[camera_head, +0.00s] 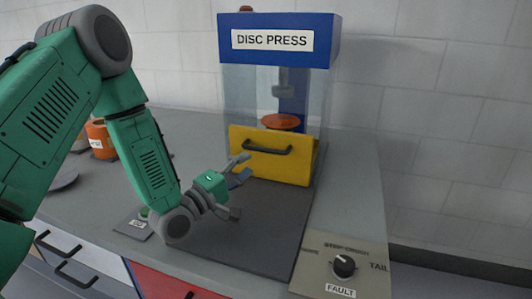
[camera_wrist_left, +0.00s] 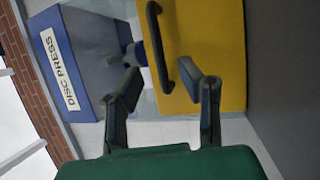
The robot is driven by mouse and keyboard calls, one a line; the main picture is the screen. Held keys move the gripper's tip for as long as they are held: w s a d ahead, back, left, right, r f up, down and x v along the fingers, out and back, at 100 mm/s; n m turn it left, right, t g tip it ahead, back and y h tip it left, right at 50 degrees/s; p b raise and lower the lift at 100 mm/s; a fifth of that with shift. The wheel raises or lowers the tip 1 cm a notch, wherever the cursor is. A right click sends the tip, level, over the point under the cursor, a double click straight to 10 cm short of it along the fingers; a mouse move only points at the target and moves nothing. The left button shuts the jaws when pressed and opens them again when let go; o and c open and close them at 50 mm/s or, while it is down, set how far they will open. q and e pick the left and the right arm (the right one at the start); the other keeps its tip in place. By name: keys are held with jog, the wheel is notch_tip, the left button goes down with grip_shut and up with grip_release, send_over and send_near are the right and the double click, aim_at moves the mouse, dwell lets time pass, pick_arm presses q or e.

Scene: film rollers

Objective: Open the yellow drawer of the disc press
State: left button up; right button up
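The disc press (camera_head: 277,40) has a blue top with a "DISC PRESS" label and a clear body. Its yellow drawer (camera_head: 294,168) has a dark bar handle (camera_head: 268,147) across its front. My left gripper (camera_head: 238,171) is open in front of the drawer, a little below and left of the handle in the head view. In the left wrist view the two fingers (camera_wrist_left: 163,88) are spread and empty, with the handle (camera_wrist_left: 160,48) beyond their tips and apparently apart from them. An orange disc (camera_head: 282,121) shows inside the press above the drawer. My right gripper is not in view.
A dark mat (camera_head: 245,230) lies in front of the press. A control panel with a knob (camera_head: 344,266) and "FAULT" label is at the front right. A small button box (camera_head: 135,224) and an orange container (camera_head: 98,138) are at left. Drawer handles line the counter front.

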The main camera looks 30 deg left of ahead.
aim_at(266, 151)
pick_arm(q)
jog(key=x, duration=0.7)
jog(key=shift+w+d, duration=0.25)
jog(key=shift+w, duration=0.1)
jog(key=shift+w+a, duration=0.1)
jog(key=shift+a, duration=0.05)
grip_shut()
